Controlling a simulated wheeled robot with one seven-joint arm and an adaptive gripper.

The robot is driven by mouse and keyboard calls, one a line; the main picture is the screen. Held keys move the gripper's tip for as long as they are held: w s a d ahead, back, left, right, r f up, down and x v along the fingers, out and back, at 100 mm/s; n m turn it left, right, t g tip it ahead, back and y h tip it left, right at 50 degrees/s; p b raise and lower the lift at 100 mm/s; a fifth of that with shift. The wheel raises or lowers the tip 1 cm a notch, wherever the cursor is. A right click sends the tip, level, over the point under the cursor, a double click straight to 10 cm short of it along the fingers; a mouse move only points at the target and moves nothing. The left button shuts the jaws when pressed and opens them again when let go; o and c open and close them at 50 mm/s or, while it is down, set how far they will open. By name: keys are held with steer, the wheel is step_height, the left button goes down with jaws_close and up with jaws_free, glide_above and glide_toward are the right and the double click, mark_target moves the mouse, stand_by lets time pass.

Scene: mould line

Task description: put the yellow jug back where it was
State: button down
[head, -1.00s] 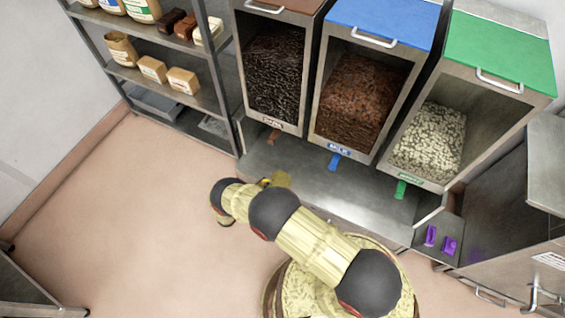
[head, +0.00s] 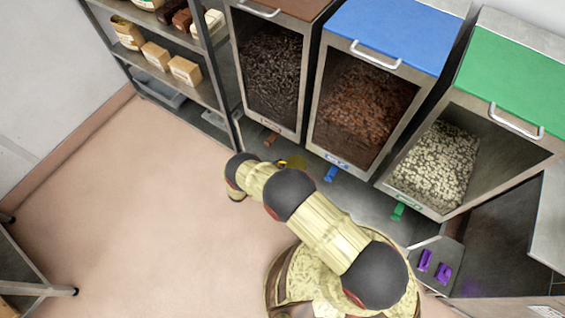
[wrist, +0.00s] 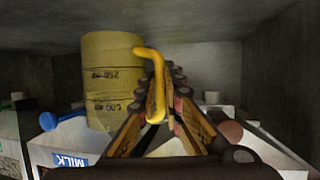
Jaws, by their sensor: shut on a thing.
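The yellow jug (wrist: 112,78) stands out in the wrist view, left of centre, with dark markings on its side and a curved yellow handle (wrist: 157,85). My gripper (wrist: 164,100) is shut on this handle, its fingers on either side of it. The jug looks roughly upright. In the head view a small part of the yellow jug (head: 295,163) shows at the end of my arm, below the front of the bins; most of it and my gripper are hidden there. I cannot tell whether the jug touches anything beneath it.
Brown, blue (head: 390,35) and green (head: 515,75) lidded bins stand in a row. In the wrist view, white containers, one labelled MILK (wrist: 70,160), lie below and beside the jug, between dark walls. Purple pieces (head: 442,272) sit at right. A shelf rack (head: 195,95) stands left. Floor at left is clear.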

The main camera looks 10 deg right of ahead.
steer(key=shift+f+b, duration=2.3)
steer(key=shift+f, duration=1.05)
steer(key=shift+f, duration=0.55)
steer(key=c, duration=1.8)
jaws_free()
steer(key=shift+c, duration=0.2)
steer(key=v, duration=1.2)
